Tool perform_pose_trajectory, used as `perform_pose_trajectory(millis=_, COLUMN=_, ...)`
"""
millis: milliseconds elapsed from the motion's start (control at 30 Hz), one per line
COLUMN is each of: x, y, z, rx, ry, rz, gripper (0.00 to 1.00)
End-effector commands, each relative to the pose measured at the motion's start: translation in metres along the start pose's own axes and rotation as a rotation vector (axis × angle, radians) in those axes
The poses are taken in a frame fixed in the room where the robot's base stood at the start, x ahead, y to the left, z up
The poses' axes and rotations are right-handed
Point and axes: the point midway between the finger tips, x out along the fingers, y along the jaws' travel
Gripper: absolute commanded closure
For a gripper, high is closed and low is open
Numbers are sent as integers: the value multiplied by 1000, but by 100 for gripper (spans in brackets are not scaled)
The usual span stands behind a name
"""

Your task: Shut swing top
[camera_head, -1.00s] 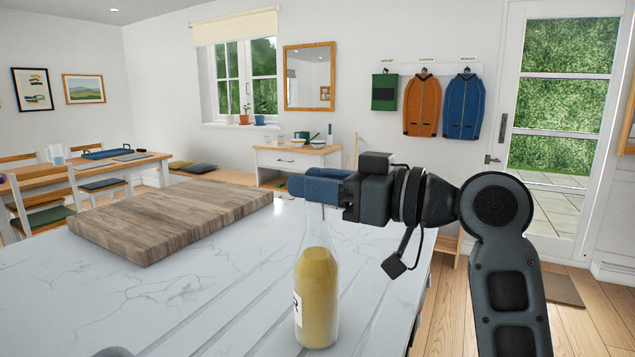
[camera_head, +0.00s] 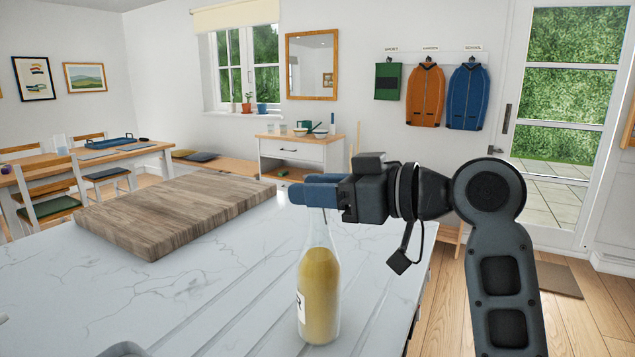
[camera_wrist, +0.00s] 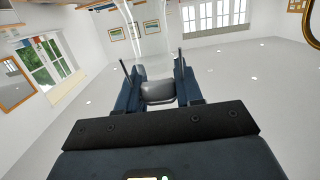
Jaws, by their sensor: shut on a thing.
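The bottle (camera_head: 319,285) stands upright on the marble counter, clear glass filled with a yellow content, with a white label partly showing at its left. My gripper (camera_head: 308,191) is at the top of its neck, coming in from the right, with its blue fingers hiding the mouth and most of the swing top. In the wrist view a grey rounded piece (camera_wrist: 158,90), apparently the swing top's stopper, sits between the two fingers. Clear glass outlines show beyond it. Whether the stopper is seated in the mouth is hidden.
A thick wooden board (camera_head: 175,213) lies on the marble counter (camera_head: 130,300) to the left of the bottle. Grooves run along the counter around the bottle. A sideboard (camera_head: 300,152) stands farther back. The counter in front of the board is mostly clear.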

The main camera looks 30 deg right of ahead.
Motion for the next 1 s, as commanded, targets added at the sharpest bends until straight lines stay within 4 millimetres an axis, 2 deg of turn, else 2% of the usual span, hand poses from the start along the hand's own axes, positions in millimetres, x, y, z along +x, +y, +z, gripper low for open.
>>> perform_pose_trajectory(millis=100, x=0, y=0, z=0, rx=-1, ry=2, rz=0, gripper=95)
perform_pose_trajectory(millis=133, x=0, y=0, z=0, rx=-1, ry=2, rz=0, gripper=61)
perform_pose_trajectory(millis=333, x=0, y=0, z=0, rx=-1, ry=2, rz=0, gripper=43)
perform_pose_trajectory(millis=667, x=-6, y=1, z=0, rx=-1, ry=3, rz=3, gripper=43)
perform_pose_trajectory(millis=1000, x=-59, y=1, z=0, rx=-2, ry=3, rz=5, gripper=43)
